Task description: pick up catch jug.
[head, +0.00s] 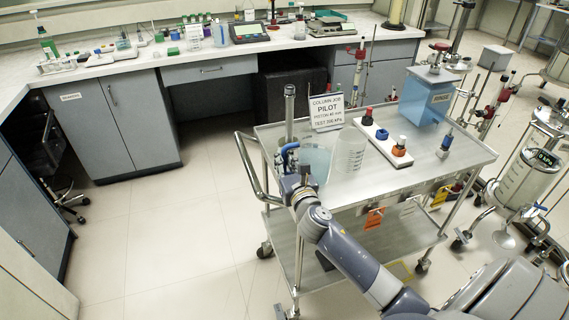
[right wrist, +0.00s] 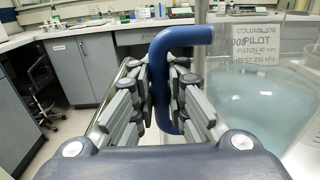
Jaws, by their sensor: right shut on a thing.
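The catch jug (head: 317,162) is a wide clear vessel with pale blue liquid in it, at the near left corner of the steel cart. My right gripper (head: 290,162) is at its left side, shut on its blue handle. In the right wrist view the blue handle (right wrist: 164,75) stands upright between the two fingers, its top bent right toward the jug (right wrist: 255,105). The jug looks upright; its base is partly hidden, so I cannot tell whether it touches the cart. My left gripper is not in view.
The cart top (head: 440,178) also holds a clear graduated beaker (head: 350,152) close right of the jug, a PILOT sign (head: 326,111), a white rack (head: 383,146) with coloured stoppers and a blue tank (head: 425,97). A metal post (head: 289,112) rises behind the gripper. Floor at left is free.

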